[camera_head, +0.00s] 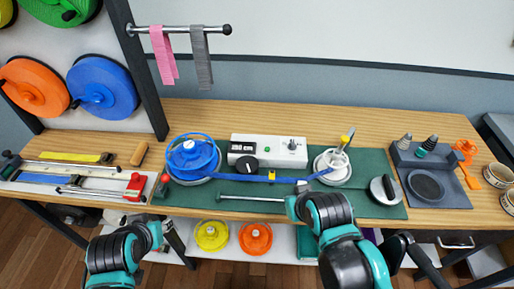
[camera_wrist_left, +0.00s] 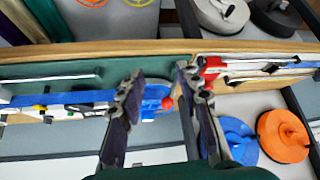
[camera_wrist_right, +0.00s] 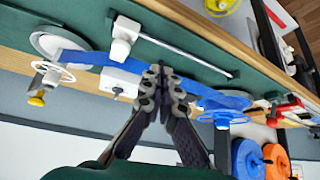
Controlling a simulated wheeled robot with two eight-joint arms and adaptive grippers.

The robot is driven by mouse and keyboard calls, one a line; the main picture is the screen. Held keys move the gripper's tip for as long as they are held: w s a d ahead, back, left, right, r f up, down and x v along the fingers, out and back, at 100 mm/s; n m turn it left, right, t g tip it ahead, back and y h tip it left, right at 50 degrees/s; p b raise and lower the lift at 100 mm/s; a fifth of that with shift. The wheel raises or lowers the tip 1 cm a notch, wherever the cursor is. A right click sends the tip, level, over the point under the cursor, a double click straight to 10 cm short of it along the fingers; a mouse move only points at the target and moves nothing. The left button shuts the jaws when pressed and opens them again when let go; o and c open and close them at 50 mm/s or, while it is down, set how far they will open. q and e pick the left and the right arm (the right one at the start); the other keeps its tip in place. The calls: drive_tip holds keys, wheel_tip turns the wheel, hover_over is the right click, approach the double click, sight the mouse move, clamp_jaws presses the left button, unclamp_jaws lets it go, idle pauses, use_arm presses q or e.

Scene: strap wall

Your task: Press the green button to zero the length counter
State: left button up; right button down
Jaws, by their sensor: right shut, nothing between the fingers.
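The length counter is a white box (camera_head: 268,152) on the green mat, with a dark display reading about 250 cm (camera_head: 242,147) and a black knob (camera_head: 247,164). In the right wrist view part of the white box (camera_wrist_right: 119,84) shows behind the fingers, with a small green spot. My right gripper (camera_wrist_right: 163,76) is shut and empty, above the blue strap. I cannot tell whether it touches anything. My left gripper (camera_wrist_left: 160,80) is open and empty, with a red ball knob (camera_wrist_left: 167,102) visible beyond its fingers.
A blue strap (camera_head: 245,178) runs from the blue reel (camera_head: 192,157) to the white winder (camera_head: 333,167) in front of the counter. A metal rod (camera_head: 250,198) lies nearer. Rulers (camera_head: 70,180) lie at left, and a grey tray (camera_head: 440,190) stands at right.

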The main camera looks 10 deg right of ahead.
use_arm(q)
drive_tip(key=shift+o, duration=1)
drive_tip(key=shift+d, duration=0.1)
wheel_tip(320, 180, up, 4)
drive_tip(key=p, duration=0.4)
use_arm(e)
drive_tip(key=w+r+m+y+p, duration=0.15)
drive_tip(key=w+r+p, duration=0.4)
drive_tip(key=w, duration=0.75)
use_arm(q)
wheel_tip(320, 180, up, 10)
drive_tip(key=p, duration=0.4)
drive_tip(key=shift+f, duration=0.25)
use_arm(e)
drive_tip(key=w+m+t+y, duration=0.1)
drive_tip(key=w+m, duration=0.2)
drive_tip(key=w, duration=0.9)
drive_tip(key=shift+d+r+m+t+y, duration=0.15)
drive_tip(key=shift+r+m+t+y, duration=0.1)
drive_tip(key=shift+m+t+y, duration=0.1)
use_arm(q)
drive_tip(key=shift+f, duration=0.1)
use_arm(e)
drive_tip(key=shift+f, duration=0.1)
